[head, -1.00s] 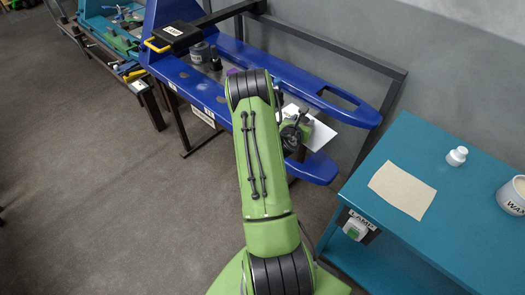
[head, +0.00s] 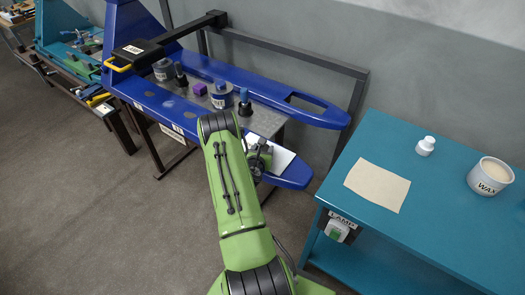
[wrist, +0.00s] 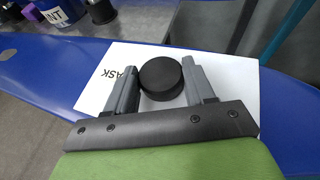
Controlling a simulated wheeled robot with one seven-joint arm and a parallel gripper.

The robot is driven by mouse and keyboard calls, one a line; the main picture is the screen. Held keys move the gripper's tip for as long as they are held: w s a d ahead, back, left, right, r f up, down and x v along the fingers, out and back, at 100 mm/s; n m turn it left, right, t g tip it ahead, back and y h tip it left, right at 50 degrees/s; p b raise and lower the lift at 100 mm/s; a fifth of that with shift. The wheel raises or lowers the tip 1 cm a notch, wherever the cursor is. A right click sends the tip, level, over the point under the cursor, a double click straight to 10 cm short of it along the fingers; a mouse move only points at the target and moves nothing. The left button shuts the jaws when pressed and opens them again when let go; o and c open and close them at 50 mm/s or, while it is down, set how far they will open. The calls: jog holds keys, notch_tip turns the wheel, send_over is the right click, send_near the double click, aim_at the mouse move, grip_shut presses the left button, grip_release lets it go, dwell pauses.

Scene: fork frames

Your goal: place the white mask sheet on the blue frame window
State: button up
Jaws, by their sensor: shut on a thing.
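The white mask sheet (wrist: 231,88) has black lettering and a round black knob (wrist: 161,78). My gripper (wrist: 160,76) is shut on the knob, one finger on each side. In the head view the sheet (head: 284,159) shows beside my gripper (head: 258,160), over the near arm of the blue frame (head: 296,176). In the wrist view blue frame (wrist: 45,70) shows on both sides of the sheet. I cannot tell whether the sheet touches it. The far arm has an open window (head: 306,102); any window under the sheet is hidden.
A black lamp arm (head: 165,42) reaches over the frame. The teal table (head: 420,225) at right holds a tan sheet (head: 377,186), a white bottle (head: 425,146) and a wax pot (head: 490,177).

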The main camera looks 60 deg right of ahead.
jog(key=o, duration=1.2)
jog(key=shift+f, duration=0.1)
jog(key=b+v, duration=0.2)
jog(key=v, duration=1)
jog(key=shift+r, duration=0.25)
